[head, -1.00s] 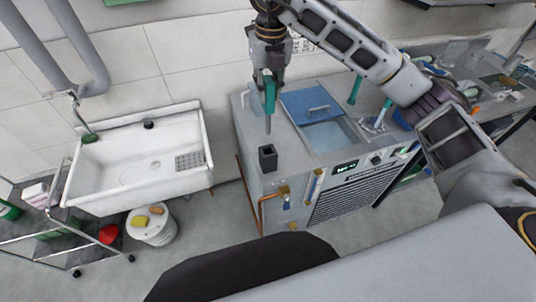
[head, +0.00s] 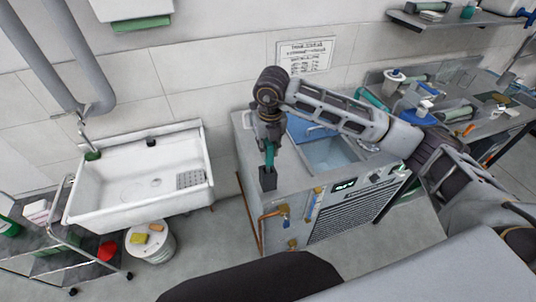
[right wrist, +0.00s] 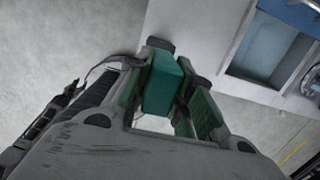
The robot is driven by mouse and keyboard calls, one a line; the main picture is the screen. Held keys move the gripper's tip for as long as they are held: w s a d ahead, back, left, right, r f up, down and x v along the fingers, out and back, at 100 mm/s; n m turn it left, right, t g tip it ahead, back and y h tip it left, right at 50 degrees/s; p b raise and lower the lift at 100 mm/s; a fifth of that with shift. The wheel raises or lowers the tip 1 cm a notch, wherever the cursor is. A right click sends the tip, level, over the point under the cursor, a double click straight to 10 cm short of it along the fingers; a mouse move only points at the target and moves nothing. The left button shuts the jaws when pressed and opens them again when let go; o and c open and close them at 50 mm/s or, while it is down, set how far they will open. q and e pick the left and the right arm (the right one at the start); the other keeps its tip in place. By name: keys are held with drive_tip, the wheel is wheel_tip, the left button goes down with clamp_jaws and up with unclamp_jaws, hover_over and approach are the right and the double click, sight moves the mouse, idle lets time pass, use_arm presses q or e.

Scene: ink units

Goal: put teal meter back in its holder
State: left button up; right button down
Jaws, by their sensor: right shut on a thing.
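The teal meter (head: 270,157) is upright between the fingers of my right gripper (head: 270,146), which is shut on it. The dark square holder (head: 268,180) stands at the near left corner of the grey machine's top. The meter's lower end meets the holder's mouth, and its thin lower part no longer shows; it appears to be inside the holder. In the right wrist view, the teal body (right wrist: 162,85) sits between the finger pads, and the holder is hidden. My left gripper is not in view.
The grey machine (head: 335,213) has an open basin (head: 333,152) and a blue lid (head: 299,129) right of the holder. Brass taps (head: 282,211) stick out of its front. A white sink (head: 128,180) stands to the left. A cluttered bench (head: 485,125) is at the right.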

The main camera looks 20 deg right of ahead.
drive_tip(key=shift+f, duration=0.2)
drive_tip(key=shift+f+p, duration=0.4)
drive_tip(key=shift+f, duration=1.55)
drive_tip(key=c, duration=1.3)
unclamp_jaws()
drive_tip(key=shift+f, duration=0.1)
drive_tip(key=shift+o, duration=0.2)
drive_tip(key=r, duration=0.4)
drive_tip(key=s+r+b, duration=0.1)
drive_tip(key=r, duration=0.3)
drive_tip(key=r+b, duration=0.1)
drive_tip(key=r, duration=0.3)
drive_tip(key=shift+s+r, duration=0.1)
drive_tip(key=shift+s, duration=0.15)
